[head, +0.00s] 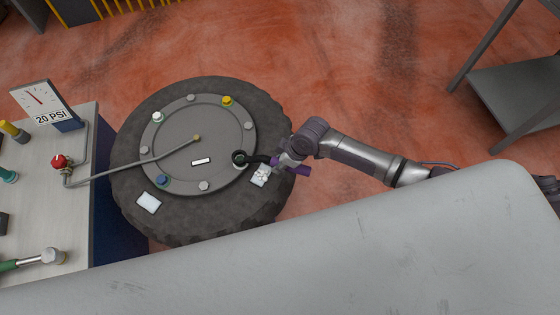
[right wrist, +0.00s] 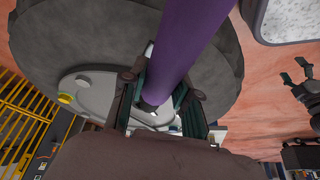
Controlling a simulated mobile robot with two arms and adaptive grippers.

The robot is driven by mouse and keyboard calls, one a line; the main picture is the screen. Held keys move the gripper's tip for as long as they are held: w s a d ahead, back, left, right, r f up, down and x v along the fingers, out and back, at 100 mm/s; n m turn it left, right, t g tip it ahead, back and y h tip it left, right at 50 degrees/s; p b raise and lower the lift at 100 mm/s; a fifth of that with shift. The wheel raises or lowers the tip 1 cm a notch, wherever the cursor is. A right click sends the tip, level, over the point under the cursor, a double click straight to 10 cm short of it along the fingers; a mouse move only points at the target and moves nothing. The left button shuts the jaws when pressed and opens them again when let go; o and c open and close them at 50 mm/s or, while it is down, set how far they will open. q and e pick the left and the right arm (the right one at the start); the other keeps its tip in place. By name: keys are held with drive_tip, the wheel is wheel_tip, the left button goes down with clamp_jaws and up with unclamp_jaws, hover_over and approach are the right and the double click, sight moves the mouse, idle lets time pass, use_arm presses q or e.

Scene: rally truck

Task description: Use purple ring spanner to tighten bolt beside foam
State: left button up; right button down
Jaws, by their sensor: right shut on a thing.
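Whether the ring is fully seated on the bolt cannot be told. My right gripper (head: 283,162) is shut on the spanner, partly above the foam. In the right wrist view the purple handle (right wrist: 180,45) passes between the fingers of that gripper (right wrist: 162,110). My left gripper (right wrist: 298,75) shows at the right of that view, empty, its fingers apart.
The tyre (head: 130,185) lies flat, with several other bolts, a yellow one (head: 227,100) and a blue one (head: 163,181) among them. A hose (head: 120,167) crosses to a bench (head: 70,235) with a gauge (head: 41,103). A plain white pad (head: 148,202) lies lower left.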

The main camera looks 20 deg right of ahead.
drive_tip(key=shift+f+b, duration=0.75)
drive_tip(key=shift+f, duration=0.3)
idle(0.6)
drive_tip(key=c, duration=1.4)
unclamp_jaws()
drive_tip(key=shift+c, duration=0.2)
clamp_jaws()
